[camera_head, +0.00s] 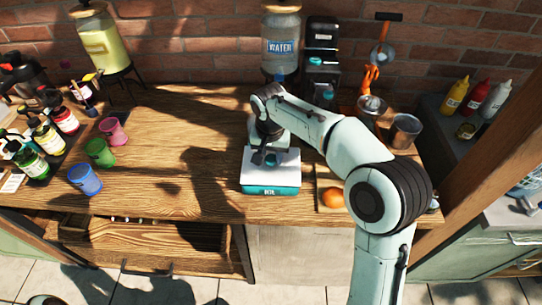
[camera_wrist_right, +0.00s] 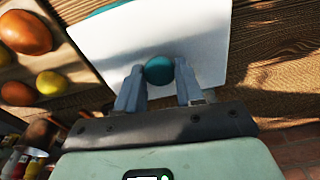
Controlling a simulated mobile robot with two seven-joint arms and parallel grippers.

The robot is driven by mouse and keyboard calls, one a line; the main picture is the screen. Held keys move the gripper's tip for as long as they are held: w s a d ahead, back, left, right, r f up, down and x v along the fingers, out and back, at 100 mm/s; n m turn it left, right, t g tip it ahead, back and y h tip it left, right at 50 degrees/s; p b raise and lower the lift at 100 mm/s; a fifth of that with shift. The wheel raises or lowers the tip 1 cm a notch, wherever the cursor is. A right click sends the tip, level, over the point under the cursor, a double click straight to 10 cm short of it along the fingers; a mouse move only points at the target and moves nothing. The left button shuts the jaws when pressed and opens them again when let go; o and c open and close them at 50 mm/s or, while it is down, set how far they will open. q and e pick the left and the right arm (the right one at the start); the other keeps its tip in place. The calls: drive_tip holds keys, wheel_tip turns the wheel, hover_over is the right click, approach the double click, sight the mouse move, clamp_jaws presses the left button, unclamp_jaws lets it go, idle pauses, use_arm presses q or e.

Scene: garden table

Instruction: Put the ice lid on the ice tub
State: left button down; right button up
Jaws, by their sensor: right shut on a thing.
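The ice tub (camera_head: 270,189) is a teal box with white lettering at the front middle of the wooden table. The white ice lid (camera_head: 284,172) lies flat over its top, on it or very slightly above; I cannot tell which. My right gripper (camera_head: 266,158) comes down from above, shut on the lid's round teal knob. In the right wrist view both fingers of the gripper (camera_wrist_right: 158,82) flank the knob (camera_wrist_right: 158,70), and the white lid (camera_wrist_right: 205,30) spreads beneath. A teal strip shows along one lid edge there. My left gripper is not in view.
Pink (camera_head: 113,132), green (camera_head: 99,152) and blue (camera_head: 85,179) cups stand at the left, near several bottles. An orange (camera_head: 332,198) lies on a board right of the tub. A water dispenser (camera_head: 282,40) stands behind. The table left of the tub is clear. A drawer (camera_head: 170,250) is open below.

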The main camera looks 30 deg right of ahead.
sight(270, 162)
drive_tip(key=shift+f, duration=0.5)
drive_tip(key=o, duration=1.1)
drive_tip(key=shift+c, duration=0.2)
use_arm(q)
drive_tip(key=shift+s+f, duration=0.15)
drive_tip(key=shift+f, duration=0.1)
use_arm(e)
drive_tip(key=shift+r, duration=0.4)
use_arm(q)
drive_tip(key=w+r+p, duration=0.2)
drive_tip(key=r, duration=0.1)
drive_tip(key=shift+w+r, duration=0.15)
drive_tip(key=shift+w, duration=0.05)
use_arm(e)
wheel_tip(270, 162, up, 12)
drive_tip(key=s, duration=0.1)
drive_tip(key=shift+a, duration=0.45)
